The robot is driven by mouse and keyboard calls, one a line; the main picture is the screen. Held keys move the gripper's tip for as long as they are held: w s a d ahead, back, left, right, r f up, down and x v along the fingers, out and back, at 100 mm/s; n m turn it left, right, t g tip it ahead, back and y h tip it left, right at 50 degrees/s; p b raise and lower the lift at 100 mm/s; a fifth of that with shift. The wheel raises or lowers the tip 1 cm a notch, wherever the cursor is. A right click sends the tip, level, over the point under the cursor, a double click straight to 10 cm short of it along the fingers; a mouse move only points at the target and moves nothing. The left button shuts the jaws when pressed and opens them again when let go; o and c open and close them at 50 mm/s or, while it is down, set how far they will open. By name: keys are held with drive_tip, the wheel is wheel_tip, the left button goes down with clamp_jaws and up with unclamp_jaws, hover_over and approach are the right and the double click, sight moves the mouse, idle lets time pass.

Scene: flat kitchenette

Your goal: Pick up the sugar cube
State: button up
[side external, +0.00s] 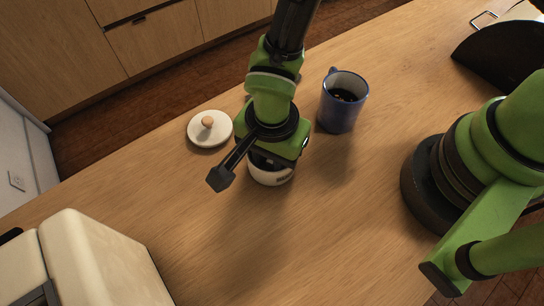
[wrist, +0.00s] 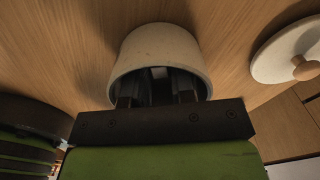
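A white sugar pot (side external: 271,175) with dark lettering stands on the counter, directly below my gripper (side external: 277,148). In the wrist view the pot (wrist: 168,45) surrounds the ends of my gripper (wrist: 157,88), whose two dark fingers reach in through its mouth. The fingers stand apart with a gap between them. A small pale grey patch shows deep in the gap; it may be a sugar cube, but the shade inside hides its shape and whether a finger touches it. The side view hides the fingertips and the pot's contents.
The pot's white lid (side external: 209,129) with a wooden knob lies left of the pot. A blue mug (side external: 342,101) with dark liquid stands close on the right. A cream appliance (side external: 100,262) is at the lower left. The front middle of the counter is clear.

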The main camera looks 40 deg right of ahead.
clamp_jaws()
drive_tip(key=shift+r, duration=0.15)
